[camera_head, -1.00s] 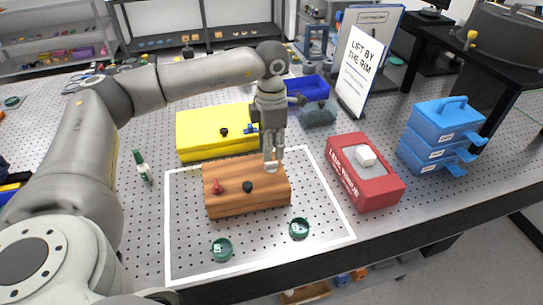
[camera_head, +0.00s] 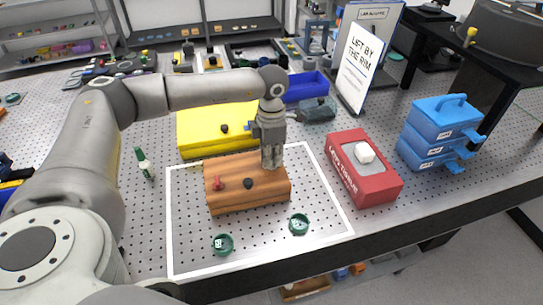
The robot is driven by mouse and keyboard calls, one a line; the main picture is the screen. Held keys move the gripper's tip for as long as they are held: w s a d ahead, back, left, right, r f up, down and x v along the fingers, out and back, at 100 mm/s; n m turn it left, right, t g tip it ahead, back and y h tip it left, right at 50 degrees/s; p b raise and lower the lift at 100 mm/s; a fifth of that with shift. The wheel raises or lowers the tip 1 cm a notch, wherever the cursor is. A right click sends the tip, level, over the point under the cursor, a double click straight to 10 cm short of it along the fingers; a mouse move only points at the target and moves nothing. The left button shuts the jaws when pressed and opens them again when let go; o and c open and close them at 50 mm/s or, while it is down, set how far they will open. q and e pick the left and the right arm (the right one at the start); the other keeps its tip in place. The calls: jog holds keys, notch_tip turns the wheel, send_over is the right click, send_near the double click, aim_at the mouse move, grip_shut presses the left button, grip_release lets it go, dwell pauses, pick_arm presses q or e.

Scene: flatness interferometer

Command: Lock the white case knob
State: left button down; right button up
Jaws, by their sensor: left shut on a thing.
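A brown wooden case (camera_head: 230,202) stands inside the white outlined area of the perforated bench. My left gripper (camera_head: 270,165) points down at the right end of the case. Its fingers are shut on the white knob there, which they hide almost fully, so its turn position cannot be told. My right gripper is not in view.
Two green rings (camera_head: 223,244) (camera_head: 299,224) lie in front of the case. A yellow case (camera_head: 207,130) is close behind it.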

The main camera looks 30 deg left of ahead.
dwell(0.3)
pick_arm(q)
jog(key=shift+f+m+b, duration=0.15)
jog(key=shift+m+b, duration=0.7)
jog(key=shift+m, duration=0.15)
jog(key=m+b, duration=0.1)
jog(key=m, duration=0.1)
jog(key=shift+m+b, duration=0.3)
jog(key=shift+b, duration=0.05)
jog(key=m+b, duration=0.3)
jog(key=m, duration=0.2)
jog(key=m+b, duration=0.1)
jog(key=m, duration=0.3)
jog(key=shift+b, duration=0.4)
jog(key=shift+r+m+b, duration=0.2)
jog(key=shift+m+b, duration=0.45)
jog(key=shift+m, duration=1.15)
jog(key=c, duration=1.5)
grip_release()
jog(key=shift+c, duration=0.2)
